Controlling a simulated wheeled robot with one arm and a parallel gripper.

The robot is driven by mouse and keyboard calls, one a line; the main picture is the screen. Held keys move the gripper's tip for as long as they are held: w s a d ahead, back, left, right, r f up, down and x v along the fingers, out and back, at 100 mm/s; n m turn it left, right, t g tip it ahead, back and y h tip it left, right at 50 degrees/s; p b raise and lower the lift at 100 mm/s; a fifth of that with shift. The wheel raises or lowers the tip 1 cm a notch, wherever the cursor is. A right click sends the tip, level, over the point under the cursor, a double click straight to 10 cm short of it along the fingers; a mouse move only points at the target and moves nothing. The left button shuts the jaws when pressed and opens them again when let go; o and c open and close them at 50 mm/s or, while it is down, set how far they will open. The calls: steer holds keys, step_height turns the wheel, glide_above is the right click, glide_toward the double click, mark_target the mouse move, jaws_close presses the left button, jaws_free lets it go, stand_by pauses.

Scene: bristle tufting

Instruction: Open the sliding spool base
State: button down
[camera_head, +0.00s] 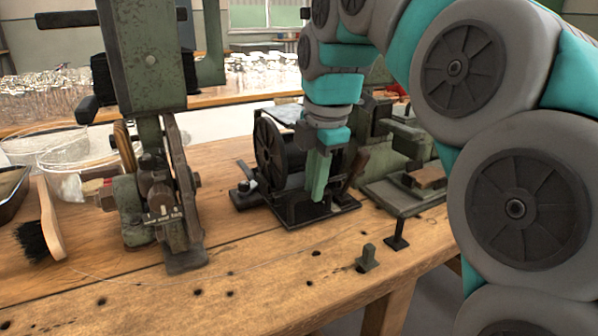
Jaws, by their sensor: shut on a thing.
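The sliding spool base (335,211) is a dark metal plate on the wooden bench, right of the middle. A black spool with a spoked flange (268,147) stands upright on it. My gripper (319,194) points down from above at the front right of the spool. Its green finger reaches low over the base, and it is shut on a part of the spool base. The fingers hide the gripped part, so I cannot tell exactly what it is.
A green tufting machine (150,75) stands to the left, with a wooden brush (46,222) beside it. Another green machine (407,180) is on the right. Small metal pegs (397,235) (367,258) stand near the bench's front edge. The front middle of the bench is mostly clear.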

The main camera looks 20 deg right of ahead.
steer(key=s, duration=0.3)
steer(key=s+d, duration=0.1)
steer(key=s, duration=0.3)
steer(key=shift+d, duration=0.2)
steer(key=c, duration=0.9)
jaws_free()
steer(key=shift+o, duration=0.2)
steer(key=shift+r, duration=0.15)
steer(key=shift+r, duration=0.6)
step_height(320, 180, up, 6)
steer(key=s+p, duration=0.1)
steer(key=shift+s+d+r+p, duration=0.15)
steer(key=shift+s+p, duration=0.05)
steer(key=shift+p, duration=0.15)
